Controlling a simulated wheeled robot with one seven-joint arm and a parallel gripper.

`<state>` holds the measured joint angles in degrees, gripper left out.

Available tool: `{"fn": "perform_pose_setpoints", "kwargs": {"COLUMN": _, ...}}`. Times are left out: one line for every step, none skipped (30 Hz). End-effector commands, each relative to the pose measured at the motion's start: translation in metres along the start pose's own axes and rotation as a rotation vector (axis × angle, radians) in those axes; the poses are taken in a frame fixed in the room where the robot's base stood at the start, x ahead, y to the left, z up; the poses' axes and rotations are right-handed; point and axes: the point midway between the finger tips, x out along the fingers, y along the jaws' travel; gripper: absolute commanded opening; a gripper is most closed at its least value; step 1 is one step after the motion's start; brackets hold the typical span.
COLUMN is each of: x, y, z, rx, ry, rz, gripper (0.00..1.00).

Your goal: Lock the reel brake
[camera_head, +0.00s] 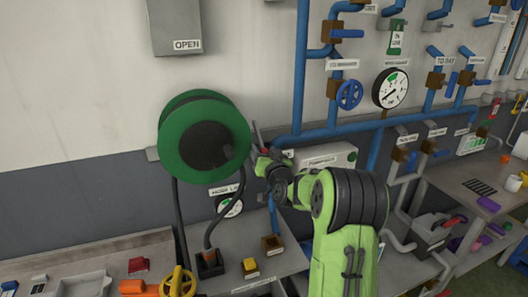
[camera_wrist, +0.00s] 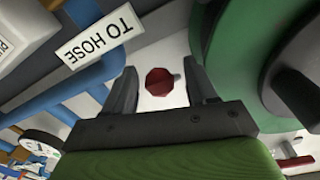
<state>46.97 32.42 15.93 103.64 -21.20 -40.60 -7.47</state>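The green hose reel (camera_head: 172,137) hangs on the wall at left centre, with a dark hub and a hose running down. Its green rim (camera_wrist: 222,45) fills the right side of the wrist view. A dark red faceted knob (camera_wrist: 160,82) lies between my fingers in the wrist view, against a pale surface; no label on it is readable, and I cannot tell if it is the brake. My gripper (camera_head: 256,138) is beside the reel's right edge. In the wrist view its fingers (camera_wrist: 159,70) are apart, on either side of the knob, with gaps showing; contact is not visible.
A "TO HOSE" label (camera_wrist: 95,36) and blue pipes (camera_wrist: 85,105) lie left of my gripper in the wrist view. A red piece (camera_wrist: 294,162) shows below the reel. In the head view, a blue handwheel (camera_head: 349,94) and gauge (camera_head: 390,88) are to the right.

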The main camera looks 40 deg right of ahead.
Motion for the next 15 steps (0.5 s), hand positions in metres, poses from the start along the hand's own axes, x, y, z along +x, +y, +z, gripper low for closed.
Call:
{"fn": "perform_pose_setpoints", "kwargs": {"x": -0.0001, "y": 0.0001, "z": 0.0001, "rx": 0.0, "ry": 0.0, "rz": 0.0, "gripper": 0.49}}
{"fn": "perform_pose_setpoints", "kwargs": {"x": -0.0002, "y": 0.0001, "z": 0.0001, "rx": 0.0, "ry": 0.0, "rz": 0.0, "gripper": 0.45}}
{"fn": "perform_pose_setpoints", "kwargs": {"x": -0.0002, "y": 0.0001, "z": 0.0001, "rx": 0.0, "ry": 0.0, "rz": 0.0, "gripper": 0.39}}
{"fn": "perform_pose_setpoints", "kwargs": {"x": -0.0003, "y": 0.0001, "z": 0.0001, "rx": 0.0, "ry": 0.0, "rz": 0.0, "gripper": 0.34}}
{"fn": "perform_pose_setpoints", "kwargs": {"x": -0.0003, "y": 0.0001, "z": 0.0001, "rx": 0.0, "ry": 0.0, "rz": 0.0, "gripper": 0.29}}
{"fn": "perform_pose_setpoints", "kwargs": {"x": -0.0003, "y": 0.0001, "z": 0.0, "rx": 0.0, "ry": 0.0, "rz": 0.0, "gripper": 0.23}}
{"fn": "perform_pose_setpoints", "kwargs": {"x": -0.0003, "y": 0.0001, "z": 0.0, "rx": 0.0, "ry": 0.0, "rz": 0.0, "gripper": 0.19}}
{"fn": "perform_pose_setpoints", "kwargs": {"x": -0.0003, "y": 0.0001, "z": 0.0, "rx": 0.0, "ry": 0.0, "rz": 0.0, "gripper": 0.14}}
{"fn": "perform_pose_setpoints", "kwargs": {"x": -0.0004, "y": 0.0001, "z": 0.0, "rx": 0.0, "ry": 0.0, "rz": 0.0, "gripper": 0.08}}
{"fn": "perform_pose_setpoints", "kwargs": {"x": -0.0004, "y": 0.0, "z": 0.0, "rx": 0.0, "ry": 0.0, "rz": 0.0, "gripper": 0.03}}
{"fn": "perform_pose_setpoints", "kwargs": {"x": -0.0004, "y": 0.0, "z": -0.0001, "rx": 0.0, "ry": 0.0, "rz": 0.0, "gripper": 0.0}}
{"fn": "perform_pose_setpoints", "kwargs": {"x": -0.0004, "y": 0.0, "z": -0.0001, "rx": 0.0, "ry": 0.0, "rz": 0.0, "gripper": 0.0}}
{"fn": "perform_pose_setpoints", "kwargs": {"x": -0.0004, "y": 0.0, "z": -0.0001, "rx": 0.0, "ry": 0.0, "rz": 0.0, "gripper": 0.0}}
{"fn": "perform_pose_setpoints", "kwargs": {"x": -0.0004, "y": 0.0, "z": -0.0001, "rx": 0.0, "ry": 0.0, "rz": 0.0, "gripper": 0.0}}
{"fn": "perform_pose_setpoints", "kwargs": {"x": -0.0004, "y": 0.0, "z": -0.0001, "rx": 0.0, "ry": 0.0, "rz": 0.0, "gripper": 0.0}}
